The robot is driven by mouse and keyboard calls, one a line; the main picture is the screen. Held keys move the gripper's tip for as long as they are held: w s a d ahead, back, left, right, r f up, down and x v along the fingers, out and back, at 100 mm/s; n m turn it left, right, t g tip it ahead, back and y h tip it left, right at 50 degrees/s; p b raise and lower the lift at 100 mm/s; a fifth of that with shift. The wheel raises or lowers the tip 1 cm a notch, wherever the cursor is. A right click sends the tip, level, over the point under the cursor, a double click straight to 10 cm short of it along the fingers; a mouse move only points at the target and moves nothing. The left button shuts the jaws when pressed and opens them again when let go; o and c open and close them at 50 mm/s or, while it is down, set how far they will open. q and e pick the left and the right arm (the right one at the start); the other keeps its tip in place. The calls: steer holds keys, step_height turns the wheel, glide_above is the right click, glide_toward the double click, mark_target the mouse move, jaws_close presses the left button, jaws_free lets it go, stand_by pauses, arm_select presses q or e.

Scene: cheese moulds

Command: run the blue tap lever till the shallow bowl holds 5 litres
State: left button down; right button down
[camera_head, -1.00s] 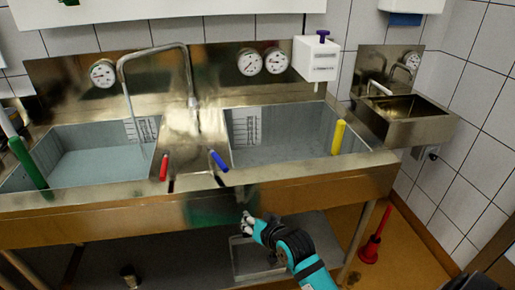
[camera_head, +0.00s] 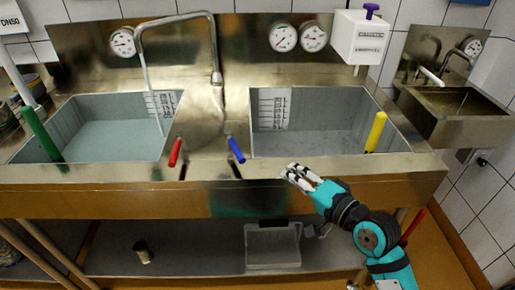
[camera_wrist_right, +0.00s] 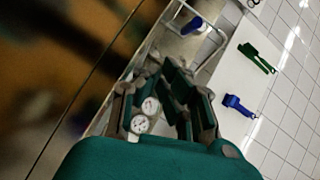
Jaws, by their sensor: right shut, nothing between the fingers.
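The blue tap lever (camera_head: 236,149) stands tilted on the steel rim between two basins, right of a red lever (camera_head: 175,152). The left basin (camera_head: 60,108) holds pale water, and a thin stream falls into it from the arched tap (camera_head: 175,17). The right basin (camera_head: 340,105) has a scale (camera_head: 273,108) on its back wall; its level is unreadable. I cannot tell which is the shallow bowl. My right gripper (camera_head: 292,173) is shut and empty at the front rim, right of and apart from the blue lever. It also shows in the wrist view (camera_wrist_right: 160,92). My left gripper is not visible.
A green handle (camera_head: 40,133) and a yellow handle (camera_head: 376,132) stand in the basins. A white dispenser (camera_head: 360,37) and a small steel sink (camera_head: 455,105) are at right. A clear tub (camera_head: 273,262) sits on the lower shelf.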

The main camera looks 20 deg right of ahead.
mark_target(235, 152)
steer(key=shift+m+t, duration=0.5)
steer(key=shift+m, duration=0.2)
steer(key=w, duration=0.3)
steer(key=w+a+r, duration=0.1)
steer(key=w, duration=0.3)
steer(key=w+a+r+p, duration=0.1)
steer(key=w, duration=0.2)
steer(key=shift+w+a, duration=0.1)
steer(key=shift+w, duration=0.3)
steer(key=a, duration=0.2)
steer(key=shift+s+a+f, duration=0.25)
steer(key=shift+a+f, duration=0.05)
steer(key=shift+f, duration=0.05)
steer(key=shift+s+a+f, duration=0.1)
steer(key=shift+s+a, duration=0.05)
steer(key=shift+a, duration=0.45)
